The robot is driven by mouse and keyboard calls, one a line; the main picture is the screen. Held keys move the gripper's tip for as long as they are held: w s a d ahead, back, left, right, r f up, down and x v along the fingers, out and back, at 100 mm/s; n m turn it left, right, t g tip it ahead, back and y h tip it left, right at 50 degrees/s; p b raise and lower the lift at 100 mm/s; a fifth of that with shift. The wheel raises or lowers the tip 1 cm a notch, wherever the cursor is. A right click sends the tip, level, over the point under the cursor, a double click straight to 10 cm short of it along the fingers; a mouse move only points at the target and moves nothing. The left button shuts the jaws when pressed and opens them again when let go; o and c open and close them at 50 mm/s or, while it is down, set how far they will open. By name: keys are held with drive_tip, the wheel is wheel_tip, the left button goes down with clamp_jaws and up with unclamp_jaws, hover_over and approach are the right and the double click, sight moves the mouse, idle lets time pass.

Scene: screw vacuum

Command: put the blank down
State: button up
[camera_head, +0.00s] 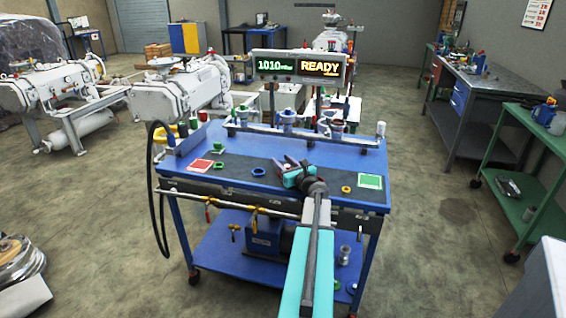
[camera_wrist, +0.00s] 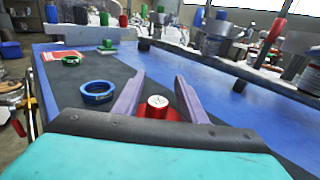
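My gripper (camera_head: 295,172) is over the dark mat (camera_head: 240,170) of the blue cart (camera_head: 215,133). In the wrist view, the two purple fingers of my gripper (camera_wrist: 163,85) stand apart with a red blank (camera_wrist: 158,108) with a silver top between them. The red body fills the gap near the finger bases, and its lower part is hidden by my gripper. I cannot tell whether it touches the mat. A red square pad (camera_head: 200,165) lies at the left of the cart top and a green square pad (camera_head: 370,181) at the right.
A blue ring (camera_wrist: 98,92) and a green ring (camera_wrist: 71,60) lie left of my gripper; a yellow ring (camera_head: 346,189) lies to its right. A raised rail (camera_head: 290,132) with fittings runs along the back. A display (camera_head: 300,67) reads 1010 and READY.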

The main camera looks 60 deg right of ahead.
drive_tip(key=shift+a+f, duration=0.15)
drive_tip(key=shift+f, duration=0.4)
drive_tip(key=shift+r+p, duration=0.5)
drive_tip(key=shift+p, duration=0.1)
drive_tip(key=shift+r+b+v, duration=0.15)
drive_tip(key=shift+b+v, duration=0.15)
drive_tip(key=shift+v, duration=2.65)
drive_tip(key=shift+r+b+v, duration=0.15)
drive_tip(key=shift+b+v, duration=0.15)
drive_tip(key=shift+v, duration=2.7)
